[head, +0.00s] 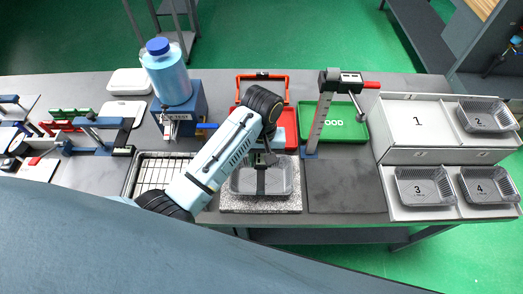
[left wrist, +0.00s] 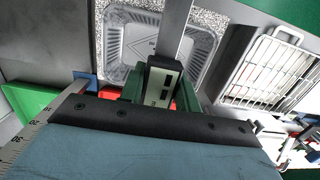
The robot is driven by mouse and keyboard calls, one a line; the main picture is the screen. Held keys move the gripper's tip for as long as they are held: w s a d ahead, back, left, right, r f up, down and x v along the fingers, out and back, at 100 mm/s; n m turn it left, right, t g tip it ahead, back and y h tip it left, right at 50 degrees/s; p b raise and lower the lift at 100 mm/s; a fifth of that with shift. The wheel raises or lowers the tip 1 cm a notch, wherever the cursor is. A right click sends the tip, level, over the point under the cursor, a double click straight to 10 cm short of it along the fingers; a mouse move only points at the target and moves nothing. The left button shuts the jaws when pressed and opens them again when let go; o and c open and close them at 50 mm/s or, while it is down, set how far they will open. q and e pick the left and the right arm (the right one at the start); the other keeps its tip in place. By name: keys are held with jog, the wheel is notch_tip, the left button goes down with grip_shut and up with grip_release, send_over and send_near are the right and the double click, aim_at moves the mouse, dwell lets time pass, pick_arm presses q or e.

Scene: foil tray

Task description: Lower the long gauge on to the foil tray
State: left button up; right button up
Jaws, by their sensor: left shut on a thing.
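The foil tray (head: 284,180), grey and shiny, sits on a speckled stone plate (head: 232,207) in the middle of the bench. My left gripper (head: 264,158) is over the tray's far side, pointing down. In the left wrist view its green fingers (left wrist: 160,92) are shut on the long gauge (left wrist: 160,83), by its body with a small display. The gauge's grey bar (left wrist: 174,32) reaches across the foil tray (left wrist: 117,42). In the head view the arm hides most of the gauge. I cannot tell whether the bar touches the tray. My right gripper is not seen.
A tall height gauge (head: 321,112) stands right of the tray, beside a green tray (head: 345,128). A red bin (head: 277,84) is behind, a wire rack (head: 150,171) to the left. The dark mat (head: 345,187) is clear. Numbered bays with trays (head: 424,188) are far right.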

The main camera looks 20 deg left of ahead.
aim_at(261, 171)
pick_arm(q)
notch_tip(261, 171, down, 4)
jog(key=shift+w+r, duration=0.1)
jog(key=shift+r, duration=0.15)
jog(key=shift+f+b, duration=0.3)
jog(key=shift+f, duration=0.8)
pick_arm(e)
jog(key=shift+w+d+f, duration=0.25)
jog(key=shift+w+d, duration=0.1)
pick_arm(q)
jog(key=shift+d+p, duration=0.1)
jog(key=shift+p, duration=0.2)
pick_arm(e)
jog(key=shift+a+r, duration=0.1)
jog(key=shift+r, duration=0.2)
pick_arm(q)
jog(key=shift+f, duration=0.5)
jog(key=o, duration=1.1)
jog(key=shift+o, duration=0.2)
